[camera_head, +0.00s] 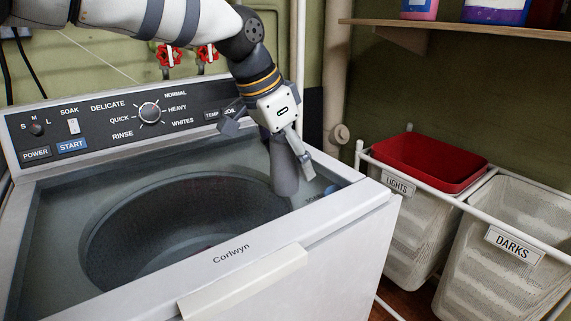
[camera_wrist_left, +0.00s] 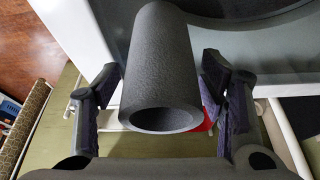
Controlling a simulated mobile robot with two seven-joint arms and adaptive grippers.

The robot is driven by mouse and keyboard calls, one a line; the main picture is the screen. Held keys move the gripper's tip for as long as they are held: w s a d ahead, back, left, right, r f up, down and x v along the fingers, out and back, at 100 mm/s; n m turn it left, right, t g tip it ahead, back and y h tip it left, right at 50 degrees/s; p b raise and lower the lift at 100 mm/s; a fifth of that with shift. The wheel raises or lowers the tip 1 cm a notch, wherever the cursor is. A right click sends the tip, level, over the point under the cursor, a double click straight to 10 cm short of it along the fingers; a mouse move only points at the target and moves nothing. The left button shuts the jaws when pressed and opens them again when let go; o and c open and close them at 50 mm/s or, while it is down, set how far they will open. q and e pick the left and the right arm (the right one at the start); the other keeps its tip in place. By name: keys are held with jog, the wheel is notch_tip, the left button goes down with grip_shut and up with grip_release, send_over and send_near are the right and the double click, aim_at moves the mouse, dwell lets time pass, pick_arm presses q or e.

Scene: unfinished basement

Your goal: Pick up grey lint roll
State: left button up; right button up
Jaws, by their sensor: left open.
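The grey lint roll (camera_head: 284,170) is a dark hollow cylinder standing upright on the washer's top at its right side, beside the round tub opening. It also shows in the left wrist view (camera_wrist_left: 160,65), with its open end toward the camera. My left gripper (camera_head: 268,146) is open above and around the roll's upper part. In the left wrist view its two fingers lie on either side of the roll, with a visible gap on each side. My right gripper is not in view.
The white washer (camera_head: 330,215) has a control panel (camera_head: 110,125) at its back and a wide tub opening (camera_head: 185,225). Hampers labelled lights (camera_head: 400,215) and darks (camera_head: 505,265) stand at right, with a red bin (camera_head: 430,160) on the first. A shelf (camera_head: 460,30) hangs above.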

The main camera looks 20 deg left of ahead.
pick_arm(q)
jog(key=c, duration=1.2)
jog(key=shift+c, duration=0.2)
